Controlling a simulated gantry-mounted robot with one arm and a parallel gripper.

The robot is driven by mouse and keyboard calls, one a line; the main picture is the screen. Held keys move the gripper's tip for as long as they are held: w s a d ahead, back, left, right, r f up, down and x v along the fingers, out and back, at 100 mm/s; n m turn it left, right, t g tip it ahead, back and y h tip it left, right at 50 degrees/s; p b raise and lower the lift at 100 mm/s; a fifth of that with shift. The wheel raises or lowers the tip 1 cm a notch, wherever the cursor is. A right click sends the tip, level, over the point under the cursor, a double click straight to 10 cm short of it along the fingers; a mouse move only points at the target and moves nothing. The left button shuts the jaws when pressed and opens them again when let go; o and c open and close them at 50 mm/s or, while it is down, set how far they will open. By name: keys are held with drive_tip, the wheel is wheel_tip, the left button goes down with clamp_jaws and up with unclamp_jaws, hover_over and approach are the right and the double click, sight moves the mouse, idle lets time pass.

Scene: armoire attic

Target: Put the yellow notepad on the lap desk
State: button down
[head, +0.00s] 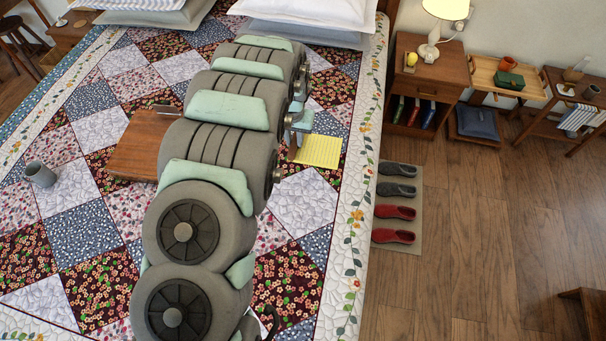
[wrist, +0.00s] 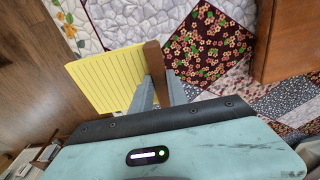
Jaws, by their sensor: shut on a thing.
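The yellow notepad (head: 320,151) is lined and has a brown strip along one edge. It is to the right of my arm in the head view, over the quilt near the bed's right side. In the wrist view my gripper (wrist: 158,88) is shut on the brown strip of the notepad (wrist: 105,78). Its height above the quilt is hard to tell. The wooden lap desk (head: 140,147) lies on the bed to the left of my arm, which hides its right part. Its brown edge also shows at the upper right of the wrist view (wrist: 287,42).
A grey mug (head: 40,173) stands on the quilt left of the lap desk. Pillows (head: 308,14) lie at the head of the bed. A nightstand (head: 436,75) with a lamp stands at the right, and slippers (head: 394,213) lie on a floor mat.

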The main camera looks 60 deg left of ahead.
wheel_tip(320, 180, down, 14)
drive_tip(key=shift+r+b, duration=0.1)
drive_tip(key=shift+b, duration=0.6)
drive_tip(key=shift+f, duration=1.9)
drive_tip(key=shift+f, duration=0.15)
drive_tip(key=c, duration=1.3)
unclamp_jaws()
